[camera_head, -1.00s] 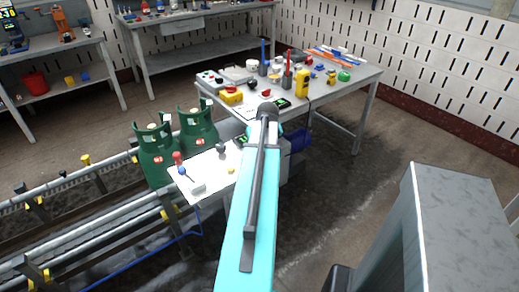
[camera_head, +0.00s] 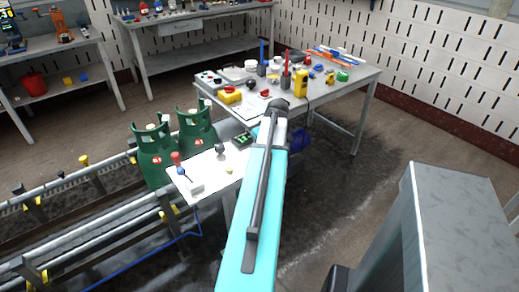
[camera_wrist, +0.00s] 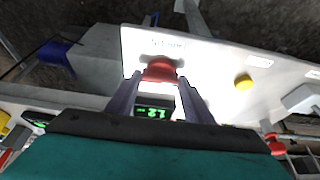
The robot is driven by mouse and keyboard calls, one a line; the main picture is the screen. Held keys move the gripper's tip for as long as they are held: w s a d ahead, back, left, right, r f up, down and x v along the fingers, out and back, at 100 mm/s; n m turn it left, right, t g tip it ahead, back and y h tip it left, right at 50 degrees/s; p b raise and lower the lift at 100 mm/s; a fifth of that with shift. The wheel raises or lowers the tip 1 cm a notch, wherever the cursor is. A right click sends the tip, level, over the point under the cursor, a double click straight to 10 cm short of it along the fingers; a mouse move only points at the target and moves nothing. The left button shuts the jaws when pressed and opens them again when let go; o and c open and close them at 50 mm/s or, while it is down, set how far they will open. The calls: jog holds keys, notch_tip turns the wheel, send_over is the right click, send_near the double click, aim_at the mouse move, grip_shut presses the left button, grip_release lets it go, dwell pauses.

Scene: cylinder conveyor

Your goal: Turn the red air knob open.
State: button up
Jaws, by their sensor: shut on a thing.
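The red air knob (camera_wrist: 158,70) sits on the white panel (camera_wrist: 215,82) in the wrist view. My gripper (camera_wrist: 159,79) has one finger on each side of the knob and is shut on it. The knob's lower part is partly hidden between the fingers. A small display with green digits (camera_wrist: 154,113) shows between the fingers, nearer my wrist. In the head view the white panel (camera_head: 206,172) stands left of my arm. My gripper and the knob are hidden there behind my turquoise arm.
A yellow button (camera_wrist: 243,82) sits to the right on the panel. Two green gas cylinders (camera_head: 157,160) stand behind the panel in the head view. A conveyor (camera_head: 90,215) runs at left. A cluttered workbench (camera_head: 330,92) stands behind my arm.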

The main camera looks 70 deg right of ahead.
jog(key=shift+w+d+r, duration=0.1)
jog(key=shift+w, duration=0.1)
jog(key=o, duration=1)
jog(key=shift+o, duration=0.2)
jog(key=shift+s, duration=0.1)
jog(key=b+v, duration=0.1)
jog(key=v, duration=1.2)
jog(key=shift+r, duration=0.3)
jog(key=shift+s, duration=0.15)
